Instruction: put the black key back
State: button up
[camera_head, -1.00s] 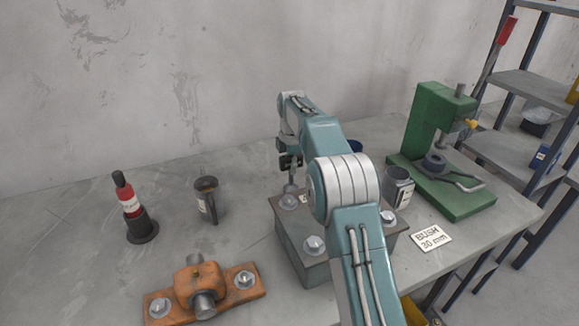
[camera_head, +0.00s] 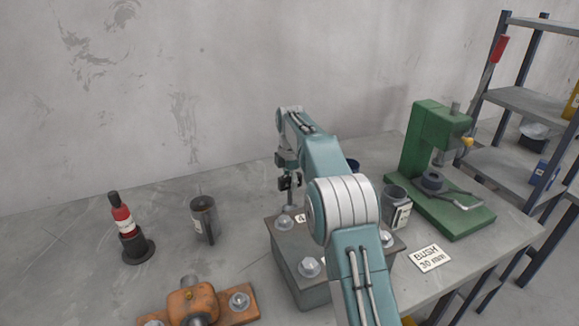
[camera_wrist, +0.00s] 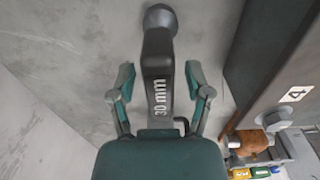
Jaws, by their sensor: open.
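The black key, marked "30 mm" (camera_wrist: 160,50), lies lengthwise between the spread fingers of my gripper (camera_wrist: 160,74) in the wrist view. A gap shows on each side of it. Its far end is a dark round head near the top edge; its near end is hidden behind the palm. In the head view my gripper (camera_head: 288,183) points down behind the left part of the grey box (camera_head: 330,237). A thin upright stem shows under it, close to a bolt head (camera_head: 285,222); I cannot tell whether they touch.
The box with a "4" plate (camera_wrist: 295,94) is close on the right in the wrist view. A green press (camera_head: 435,160) stands right. The table between mug and box is clear.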

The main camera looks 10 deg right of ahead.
jog(key=r, duration=0.8)
jog(key=shift+a+r, duration=0.25)
jog(key=shift+r, duration=0.1)
jog(key=shift+d+r, duration=0.15)
jog(key=shift+r, duration=0.75)
jog(key=s+r+m+t, duration=0.1)
jog(key=s+r+m, duration=0.45)
jog(key=s, duration=0.35)
jog(key=s+r+m+t, duration=0.2)
jog(key=s+r+m, duration=0.35)
jog(key=s, duration=0.45)
jog(key=s+f+m+t, duration=0.1)
jog(key=s+f+m, duration=0.3)
jog(key=s, duration=0.8)
jog(key=s+f+m+t, duration=0.1)
jog(key=s+f+m, duration=0.4)
jog(key=s, duration=0.7)
notch_tip(320, 180, down, 3)
jog(key=shift+r, duration=0.1)
